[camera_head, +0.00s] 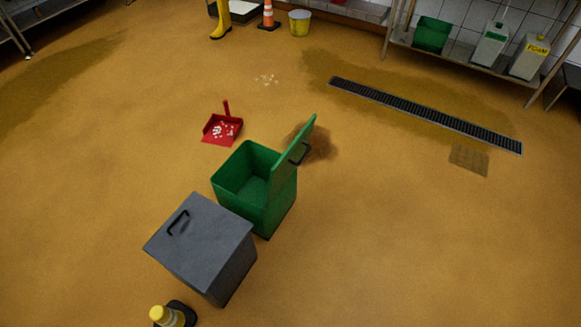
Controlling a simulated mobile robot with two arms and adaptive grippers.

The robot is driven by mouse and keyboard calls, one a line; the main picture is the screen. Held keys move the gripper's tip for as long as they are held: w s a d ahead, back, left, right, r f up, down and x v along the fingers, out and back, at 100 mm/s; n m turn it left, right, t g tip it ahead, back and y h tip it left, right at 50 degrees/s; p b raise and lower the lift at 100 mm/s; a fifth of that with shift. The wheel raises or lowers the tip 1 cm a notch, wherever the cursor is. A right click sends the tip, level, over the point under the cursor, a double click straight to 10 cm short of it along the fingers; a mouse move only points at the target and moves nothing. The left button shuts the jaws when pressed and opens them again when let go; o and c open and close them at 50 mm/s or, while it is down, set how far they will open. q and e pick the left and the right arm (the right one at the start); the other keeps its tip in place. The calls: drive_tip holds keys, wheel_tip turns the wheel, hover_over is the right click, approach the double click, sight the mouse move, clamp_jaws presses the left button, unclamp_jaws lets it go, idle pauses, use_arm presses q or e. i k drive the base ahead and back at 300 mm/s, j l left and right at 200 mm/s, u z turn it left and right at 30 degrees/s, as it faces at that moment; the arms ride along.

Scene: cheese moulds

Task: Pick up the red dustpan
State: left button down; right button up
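The red dustpan (221,130) lies on the floor left of the picture's middle, just behind the green bin. Its handle stands up at its back edge. Several small white pieces lie in its pan. Neither of my grippers shows in the head view.
An open green bin (230,182) with its lid (291,160) raised stands in front of the dustpan. A closed grey bin (205,245) stands nearer. White crumbs (266,80) lie on the floor behind. A drain grate (425,114) runs at right. Floor left of the dustpan is clear.

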sight(223, 130)
drive_tip(key=i+l+z, duration=0.25)
drive_tip(key=i+l, duration=0.15)
drive_tip(key=i+l+z, duration=0.3)
drive_tip(key=i, duration=0.2)
drive_tip(key=i+l+z, duration=0.25)
drive_tip(key=i, duration=0.25)
drive_tip(key=i+l+z, duration=0.1)
drive_tip(key=i+z, duration=0.15)
drive_tip(key=i, duration=0.25)
drive_tip(key=i+j+u, duration=0.1)
drive_tip(key=i+u, duration=0.2)
drive_tip(key=i, duration=0.15)
drive_tip(key=i+u, duration=0.3)
drive_tip(key=i, duration=0.15)
drive_tip(key=i+l+u, duration=0.15)
drive_tip(key=i+u, duration=0.2)
drive_tip(key=i+l+u, duration=0.3)
drive_tip(key=i, duration=0.25)
